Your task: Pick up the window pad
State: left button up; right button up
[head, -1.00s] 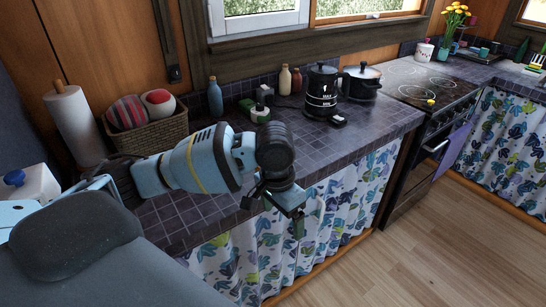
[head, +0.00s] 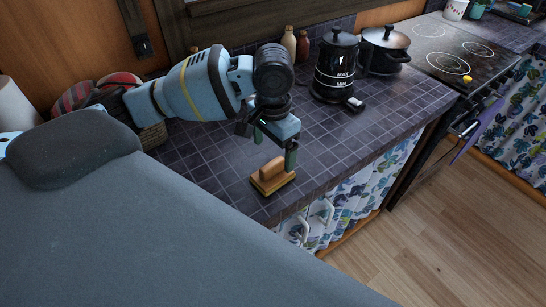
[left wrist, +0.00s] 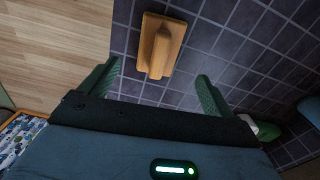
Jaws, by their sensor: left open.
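The window pad (head: 271,176) is an orange-brown block handle on a flat base with a yellowish edge. It lies on the dark tiled counter near its front edge. It also shows in the left wrist view (left wrist: 158,48), at top centre, ahead of the fingers. My left gripper (head: 274,143) is open and empty above the counter, just behind and above the pad. In the left wrist view its two green fingers (left wrist: 158,88) are spread wide, with the pad beyond and between them, apart from both. My right gripper is not in view.
A black kettle (head: 334,72) stands on the counter to the right, with a black pot (head: 384,50) beside it. Small bottles (head: 289,45) stand behind. The counter around the pad is clear.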

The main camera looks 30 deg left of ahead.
aim_at(272, 164)
pick_arm(q)
jog(key=shift+w, duration=0.1)
jog(key=shift+s+f, duration=0.2)
jog(key=shift+f, duration=1.1)
jog(key=shift+s+f+b, duration=0.1)
jog(key=shift+f+b, duration=0.2)
jog(key=shift+f, duration=2.2)
jog(key=shift+c, duration=0.4)
jog(key=c, duration=1)
